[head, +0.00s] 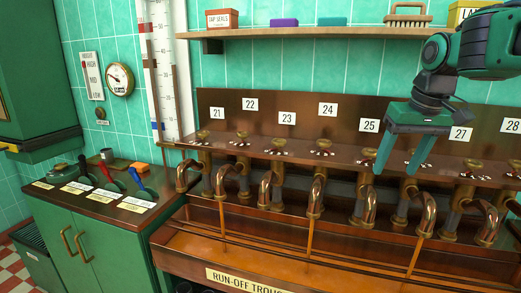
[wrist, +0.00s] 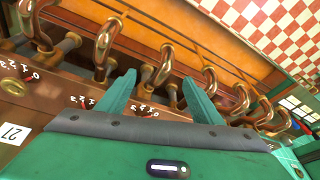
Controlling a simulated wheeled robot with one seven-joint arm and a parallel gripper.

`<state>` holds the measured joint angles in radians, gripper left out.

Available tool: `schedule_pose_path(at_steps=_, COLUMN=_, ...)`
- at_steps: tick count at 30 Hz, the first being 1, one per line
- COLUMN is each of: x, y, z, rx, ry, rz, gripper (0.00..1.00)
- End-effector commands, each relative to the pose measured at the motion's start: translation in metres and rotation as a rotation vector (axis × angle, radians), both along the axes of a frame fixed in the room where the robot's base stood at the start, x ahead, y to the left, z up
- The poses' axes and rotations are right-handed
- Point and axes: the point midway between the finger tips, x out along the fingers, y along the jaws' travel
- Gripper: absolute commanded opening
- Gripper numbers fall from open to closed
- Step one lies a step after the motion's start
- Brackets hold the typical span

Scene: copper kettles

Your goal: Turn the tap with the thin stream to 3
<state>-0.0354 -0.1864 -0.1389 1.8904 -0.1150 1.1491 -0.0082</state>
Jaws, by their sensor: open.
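A row of copper taps with brass knobs runs along a copper panel (head: 300,115) with number plates. Each knob, such as that under plate 24 (head: 323,142), sits over a small white dial with red marks. My gripper (head: 394,169) is open, fingers pointing down, in front of the panel between plate 25 (head: 369,125) and plate 27 (head: 461,133). It hides the plate and knob there. In the wrist view my gripper (wrist: 158,76) has a spout (wrist: 163,66) and a numbered dial (wrist: 145,107) showing between its fingers; contact cannot be told. I cannot tell which tap runs thin.
A copper trough (head: 190,250) lies below the spouts. A shelf (head: 290,32) with boxes and a brush is above. A green cabinet (head: 100,240) with coloured levers stands left, under a round gauge (head: 119,79). Neighbouring spouts crowd both sides of my gripper.

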Motion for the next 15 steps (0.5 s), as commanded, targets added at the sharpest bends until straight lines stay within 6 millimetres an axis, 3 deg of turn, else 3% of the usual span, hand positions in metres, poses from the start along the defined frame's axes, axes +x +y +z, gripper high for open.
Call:
schedule_pose_path(at_steps=5, x=-0.066, y=-0.043, z=-0.049, rx=0.014, ry=0.075, rz=-0.162, gripper=0.6)
schedule_pose_path(at_steps=9, x=-0.138, y=-0.071, z=-0.099, rx=0.027, ry=0.15, rz=-0.315, gripper=0.6)
schedule_pose_path(at_steps=15, x=-0.228, y=-0.086, z=-0.158, rx=0.041, ry=0.241, rz=-0.483, gripper=0.6)
